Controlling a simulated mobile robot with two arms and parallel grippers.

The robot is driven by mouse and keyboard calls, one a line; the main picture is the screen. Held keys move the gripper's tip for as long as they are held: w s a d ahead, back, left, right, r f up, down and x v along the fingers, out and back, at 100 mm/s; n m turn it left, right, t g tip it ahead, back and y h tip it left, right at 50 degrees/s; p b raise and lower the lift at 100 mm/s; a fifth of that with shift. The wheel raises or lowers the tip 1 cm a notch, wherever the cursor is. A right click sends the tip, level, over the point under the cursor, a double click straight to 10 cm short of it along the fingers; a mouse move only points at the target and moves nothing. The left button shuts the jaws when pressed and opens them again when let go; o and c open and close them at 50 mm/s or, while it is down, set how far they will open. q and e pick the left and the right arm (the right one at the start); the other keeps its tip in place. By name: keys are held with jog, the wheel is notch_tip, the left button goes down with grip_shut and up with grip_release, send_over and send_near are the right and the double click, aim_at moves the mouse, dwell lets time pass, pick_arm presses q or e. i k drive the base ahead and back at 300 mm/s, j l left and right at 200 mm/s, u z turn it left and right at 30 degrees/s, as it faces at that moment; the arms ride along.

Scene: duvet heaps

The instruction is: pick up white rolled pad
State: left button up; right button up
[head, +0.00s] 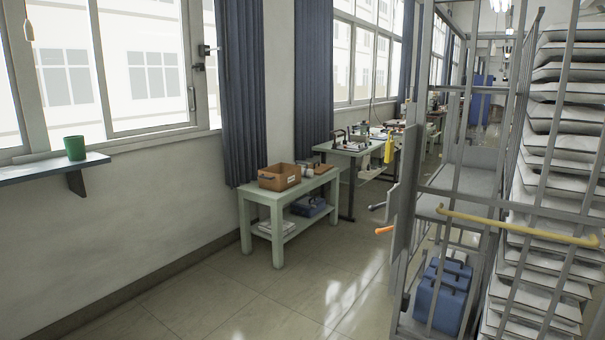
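A small whitish rounded item (308,171), possibly the white rolled pad, sits on the pale green table (258,193) by the wall, just right of a brown box (279,177). It is too small to tell for sure. A flat white stack (276,228) lies on the table's lower shelf, at the left. Neither of my grippers shows in the head view.
A blue case (308,206) is on the lower shelf. A tall metal cage trolley (408,240) with blue containers (442,297) stands at right, beside stacked white bundles (557,160). A green cup (75,147) stands on a wall shelf (40,174). Floor before the table is clear.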

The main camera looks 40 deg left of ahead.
aim_at(306, 173)
jog(key=i+j+u, duration=0.6)
jog(key=i+j, duration=0.15)
jog(key=i+j+u, duration=0.25)
jog(key=i, duration=0.15)
jog(key=i+j+u, duration=0.15)
jog(key=i+u, duration=0.15)
jog(key=i, duration=0.15)
jog(key=i+j+u, duration=0.1)
jog(key=i+u, duration=0.2)
jog(key=i, duration=0.15)
jog(key=i+z, duration=0.25)
jog(key=i, duration=0.25)
jog(key=i+z, duration=0.25)
jog(key=i, duration=0.3)
jog(key=i+j+z, duration=0.1)
jog(key=i+z, duration=0.15)
jog(key=i, duration=0.25)
jog(key=i+j+z, duration=0.25)
jog(key=i, duration=0.2)
jog(key=i+l+z, duration=0.1)
jog(key=i, duration=0.75)
jog(key=i+l, duration=0.1)
jog(key=i, duration=0.75)
jog(key=l+z, duration=0.05)
